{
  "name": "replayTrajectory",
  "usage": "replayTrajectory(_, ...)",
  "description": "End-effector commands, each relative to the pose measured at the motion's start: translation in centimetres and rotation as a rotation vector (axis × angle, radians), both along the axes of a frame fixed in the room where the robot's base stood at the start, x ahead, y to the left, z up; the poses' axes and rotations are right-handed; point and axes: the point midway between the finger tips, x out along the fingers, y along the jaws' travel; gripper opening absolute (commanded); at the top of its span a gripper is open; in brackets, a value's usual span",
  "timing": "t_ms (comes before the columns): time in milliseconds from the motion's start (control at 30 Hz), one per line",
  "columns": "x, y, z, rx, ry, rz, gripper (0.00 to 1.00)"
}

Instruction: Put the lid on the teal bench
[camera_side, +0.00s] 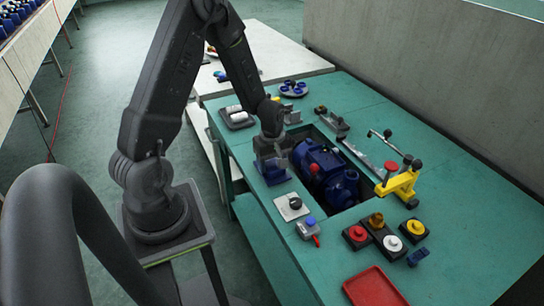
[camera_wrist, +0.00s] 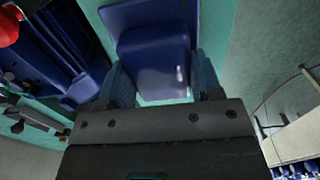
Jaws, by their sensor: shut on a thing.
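The lid (camera_side: 273,173) is a dark blue piece between my fingers in the side view, low at the teal bench (camera_side: 465,250), left of the blue pump (camera_side: 322,168). In the wrist view the lid (camera_wrist: 155,58) is a blue block with a wider flat blue plate behind it. My gripper (camera_side: 270,156) is shut on it; the dark fingers lie on both sides of the block in the wrist view (camera_wrist: 163,82). I cannot tell whether the lid touches the bench. Part of it is hidden by my gripper.
The pump sits in a recess right of my gripper. A yellow clamp (camera_side: 402,182), red, white and yellow buttons (camera_side: 390,241), a red tray (camera_side: 374,288), a light plate with a black knob (camera_side: 292,206) and a dark holder with white cylinders (camera_side: 236,117) stand around. The bench's front right is clear.

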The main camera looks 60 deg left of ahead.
Motion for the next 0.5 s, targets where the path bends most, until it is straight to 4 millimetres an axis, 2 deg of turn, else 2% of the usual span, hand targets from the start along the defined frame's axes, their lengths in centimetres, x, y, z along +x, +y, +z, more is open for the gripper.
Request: replayTrajectory(500,0.03,0.01,-0.61,0.001,-0.001,0.000,0.34)
